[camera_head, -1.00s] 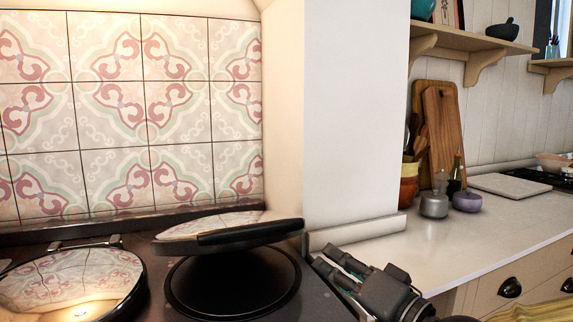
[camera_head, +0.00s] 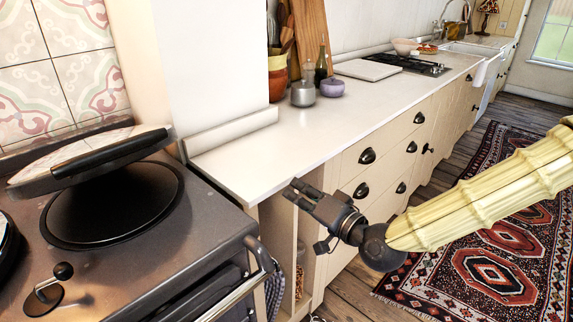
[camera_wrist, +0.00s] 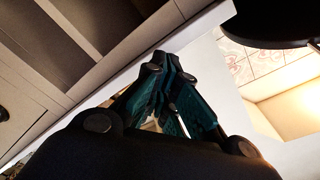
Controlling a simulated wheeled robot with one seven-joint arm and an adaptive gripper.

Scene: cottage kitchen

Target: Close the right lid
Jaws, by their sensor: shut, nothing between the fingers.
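The right lid (camera_head: 95,158) of the range stove is a round disc with a mirror-like top and a black handle along its front edge. It is tilted partly open above the round black hotplate (camera_head: 115,208). In the wrist view a dark round shape, which seems to be the lid (camera_wrist: 270,22), shows at the top right. My gripper (camera_head: 300,190) is shut and empty, in front of the counter and to the right of the stove, apart from the lid. Its closed fingers show in the wrist view (camera_wrist: 172,70).
The stove's front rail (camera_head: 240,296) and a hanging towel (camera_head: 274,290) lie below and left of my gripper. The white counter (camera_head: 300,135) holds pots, cutting boards and a hob (camera_head: 415,64). A patterned rug (camera_head: 490,265) covers the floor at right.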

